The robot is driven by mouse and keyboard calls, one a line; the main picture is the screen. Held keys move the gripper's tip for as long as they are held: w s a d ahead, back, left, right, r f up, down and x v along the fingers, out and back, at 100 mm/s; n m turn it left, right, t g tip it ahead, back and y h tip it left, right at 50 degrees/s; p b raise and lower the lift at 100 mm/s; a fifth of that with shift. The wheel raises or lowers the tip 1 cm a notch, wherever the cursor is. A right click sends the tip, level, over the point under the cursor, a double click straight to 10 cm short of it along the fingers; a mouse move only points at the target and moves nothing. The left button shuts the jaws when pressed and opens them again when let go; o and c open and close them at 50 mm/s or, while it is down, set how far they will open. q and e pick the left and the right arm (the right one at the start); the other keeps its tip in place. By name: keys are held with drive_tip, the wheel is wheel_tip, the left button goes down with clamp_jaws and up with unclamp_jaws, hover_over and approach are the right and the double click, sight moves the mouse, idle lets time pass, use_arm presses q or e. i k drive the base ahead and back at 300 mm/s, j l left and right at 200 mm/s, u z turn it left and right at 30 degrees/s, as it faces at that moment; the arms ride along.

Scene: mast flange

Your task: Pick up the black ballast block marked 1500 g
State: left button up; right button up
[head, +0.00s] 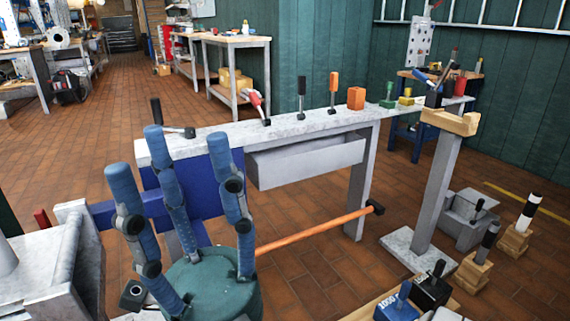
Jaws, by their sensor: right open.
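A black block (431,292) with an upright black handle stands on a wooden board (369,307) at the bottom right. Its marking is too small to read. A blue block marked 1000 (397,309) with a blue handle stands just left of it, partly cut off by the frame. My right gripper (170,150) is at the lower left, with its three blue fingers pointing up, spread and empty. It is well to the left of the black block and apart from it. My left gripper is not in view.
A long grey bench (290,130) carries several tools and small blocks. A grey post (437,185) stands behind the black block. Wooden holders (474,272) stand to its right.

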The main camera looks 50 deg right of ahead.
sight(429, 291)
drive_tip(key=z, duration=2.65)
